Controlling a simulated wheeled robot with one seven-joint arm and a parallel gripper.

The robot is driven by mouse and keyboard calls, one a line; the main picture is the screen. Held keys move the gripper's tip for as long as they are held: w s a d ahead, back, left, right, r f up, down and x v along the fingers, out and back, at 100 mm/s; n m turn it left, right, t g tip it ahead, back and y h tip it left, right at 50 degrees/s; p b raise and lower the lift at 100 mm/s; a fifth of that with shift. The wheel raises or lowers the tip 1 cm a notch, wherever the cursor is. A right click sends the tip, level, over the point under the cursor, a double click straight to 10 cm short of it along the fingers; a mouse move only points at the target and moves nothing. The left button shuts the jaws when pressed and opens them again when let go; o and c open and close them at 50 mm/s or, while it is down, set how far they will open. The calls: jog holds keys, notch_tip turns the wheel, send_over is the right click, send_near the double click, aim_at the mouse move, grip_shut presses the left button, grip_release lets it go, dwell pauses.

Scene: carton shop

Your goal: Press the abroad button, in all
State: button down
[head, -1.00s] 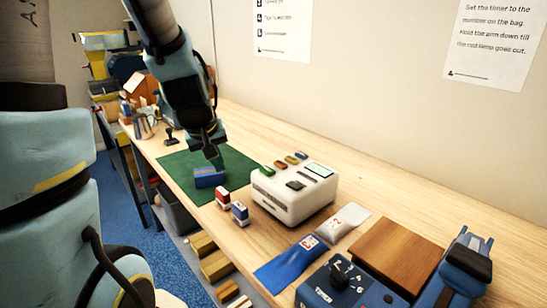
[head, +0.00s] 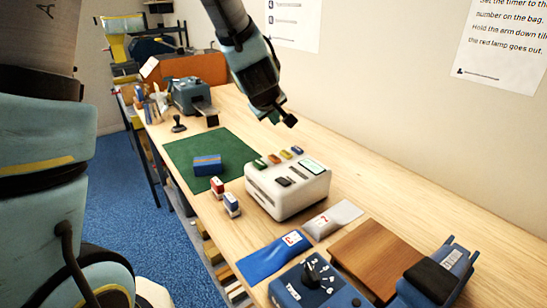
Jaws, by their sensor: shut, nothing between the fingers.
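A white machine (head: 270,200) stands on the bench with a row of coloured buttons along its top back edge. From left to right they are a green button (head: 260,163), a reddish one (head: 273,159), a yellow one (head: 285,154) and a blue one (head: 297,150). Their labels are too small to read, so I cannot tell which is the abroad button. A pale display (head: 312,166) and a dark key (head: 283,182) are on its top. My gripper (head: 288,122) is shut and empty, in the air above and behind the button row, apart from it.
A blue box (head: 207,165) lies on a green mat (head: 180,155). Red (head: 217,187) and blue (head: 231,205) stamps stand left of the machine. A blue bag (head: 270,257), grey bag (head: 330,219), wooden board (head: 378,250) and blue timer (head: 300,288) lie in front.

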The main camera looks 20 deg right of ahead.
aim_at(274, 159)
jog(key=shift+f, duration=0.15)
notch_tip(274, 159, down, 8)
jog(key=b, duration=0.8)
jog(key=shift+f, duration=0.25)
dwell(1.3)
jog(key=shift+f+b, duration=0.45)
jog(key=shift+f+b, duration=0.45)
dwell(0.6)
jog(key=shift+r, duration=0.1)
jog(key=shift+r+p, duration=0.8)
jog(key=shift+p, duration=0.05)
